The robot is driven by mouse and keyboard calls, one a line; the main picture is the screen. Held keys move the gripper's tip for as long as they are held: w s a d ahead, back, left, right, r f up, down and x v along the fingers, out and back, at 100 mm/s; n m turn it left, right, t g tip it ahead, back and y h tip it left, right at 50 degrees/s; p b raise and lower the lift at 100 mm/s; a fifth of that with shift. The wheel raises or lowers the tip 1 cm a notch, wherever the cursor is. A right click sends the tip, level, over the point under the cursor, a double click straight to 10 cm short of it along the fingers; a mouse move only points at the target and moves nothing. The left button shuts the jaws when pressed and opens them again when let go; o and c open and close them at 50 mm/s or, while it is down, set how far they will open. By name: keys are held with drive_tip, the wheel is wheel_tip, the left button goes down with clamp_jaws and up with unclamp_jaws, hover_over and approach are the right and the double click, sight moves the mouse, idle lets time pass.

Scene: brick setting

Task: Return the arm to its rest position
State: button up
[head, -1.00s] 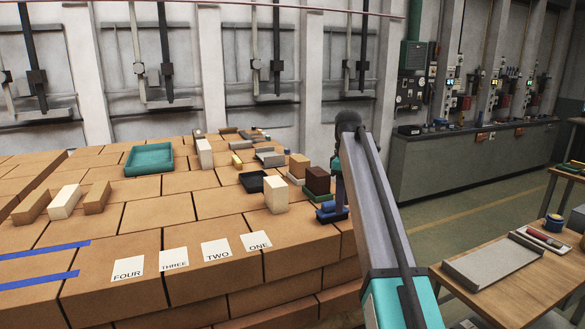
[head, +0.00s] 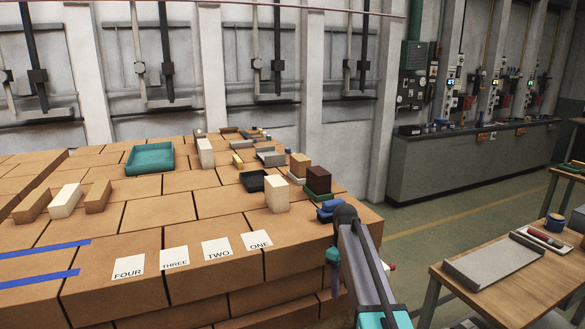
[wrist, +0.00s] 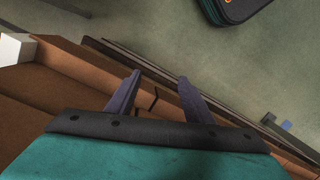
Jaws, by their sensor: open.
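In the wrist view my gripper (wrist: 156,92) is open, its two dark fingers apart with nothing between them. It points down over the edge of the brick stack and the green floor. In the head view my arm is low at the right front corner of the brick stack (head: 215,275), and the fingers are mostly hidden behind the arm. The nearest block is a cream block (head: 276,194) upright on the stack, left of my arm and apart from it. A pale block corner (wrist: 15,48) shows at the left of the wrist view.
A teal tray (head: 149,159) and several bricks lie farther left. Paper labels line the front edge. A wooden table (head: 505,285) with a grey tray (head: 492,262) stands at right. Open floor lies between.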

drive_tip(key=s+f+m+g, duration=0.1)
drive_tip(key=s+f+m, duration=0.1)
drive_tip(key=s+f, duration=0.95)
drive_tip(key=s+f+m+g, duration=0.1)
drive_tip(key=s+f+m, duration=0.1)
drive_tip(key=s+f, duration=0.95)
drive_tip(key=s+f+m+g, duration=0.1)
drive_tip(key=s+f+m, duration=0.1)
drive_tip(key=s+f, duration=0.6)
drive_tip(key=s+f+m+g, duration=0.1)
drive_tip(key=s+f, duration=0.8)
drive_tip(key=s, duration=0.9)
drive_tip(key=shift+d+f+m+b, duration=0.2)
drive_tip(key=shift+d+m+b, duration=0.2)
drive_tip(key=shift+m, duration=0.5)
